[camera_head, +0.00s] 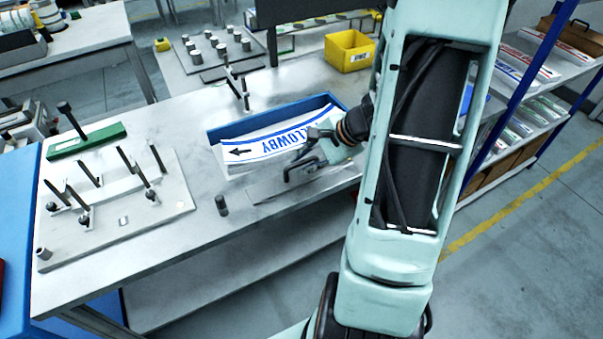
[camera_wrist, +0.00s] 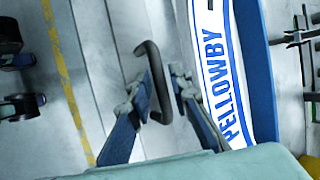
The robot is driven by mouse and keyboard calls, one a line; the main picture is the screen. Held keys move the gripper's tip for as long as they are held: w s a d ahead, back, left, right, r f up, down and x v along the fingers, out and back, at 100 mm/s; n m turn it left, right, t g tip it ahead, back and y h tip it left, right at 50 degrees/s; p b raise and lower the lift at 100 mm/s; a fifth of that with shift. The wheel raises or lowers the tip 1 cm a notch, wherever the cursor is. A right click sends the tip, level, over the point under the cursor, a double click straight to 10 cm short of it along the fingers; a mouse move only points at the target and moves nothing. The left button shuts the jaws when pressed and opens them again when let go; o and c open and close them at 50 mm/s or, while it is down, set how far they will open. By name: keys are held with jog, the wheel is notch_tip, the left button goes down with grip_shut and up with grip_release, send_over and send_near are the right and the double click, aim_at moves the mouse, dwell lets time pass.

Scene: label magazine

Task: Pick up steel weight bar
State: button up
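The steel weight bar looks like a flat grey strip (camera_head: 318,186) lying on the bench along the near side of the label stack. Its dark curved handle (camera_wrist: 152,56) shows in the wrist view. My gripper (camera_head: 292,168) is low over the bar. In the wrist view my gripper's fingertips (camera_wrist: 164,84) stand on either side of the handle, apart from each other. I cannot tell whether either finger touches it. Part of the bar is hidden by my gripper.
A blue tray (camera_head: 224,134) holds white "PELLOWBY" labels (camera_head: 270,140) right beside my gripper. A dark cylinder (camera_head: 221,205) stands left of the bar. A fixture plate (camera_head: 125,222) with upright clamps is farther left. A yellow bin (camera_head: 349,51) stands behind. The bench front edge is close.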

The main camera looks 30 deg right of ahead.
jog(key=shift+w+a+f, duration=0.1)
jog(key=shift+f, duration=0.1)
jog(key=shift+c, duration=0.7)
grip_shut()
jog(key=shift+w+r, duration=0.1)
jog(key=shift+r, duration=0.1)
